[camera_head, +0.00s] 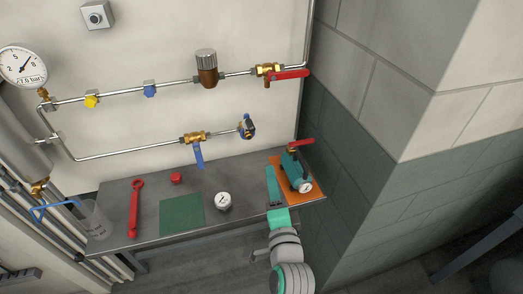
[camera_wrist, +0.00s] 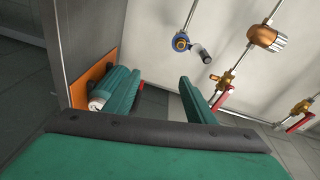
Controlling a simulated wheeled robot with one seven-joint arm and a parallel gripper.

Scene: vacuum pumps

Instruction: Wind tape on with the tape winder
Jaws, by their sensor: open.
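A blue ring with a short grey handle sits at the open end of the lower pipe (camera_head: 247,127); I take this to be the tape winder. In the wrist view, the tape winder (camera_wrist: 183,42) shows its blue ring around a brass-coloured middle, with the handle sticking out to the right. My gripper (camera_wrist: 157,85) is open, with two teal fingers apart and nothing seen between them. In the head view, my gripper (camera_head: 273,188) is over the right end of the bench, below and to the right of the winder, not touching it. Tape cannot be made out.
The bench (camera_head: 155,192) also holds a red wrench (camera_head: 135,207), green mat (camera_head: 181,214), red cap (camera_head: 176,178) and gauge (camera_head: 223,200). A wall corner (camera_head: 350,135) stands right.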

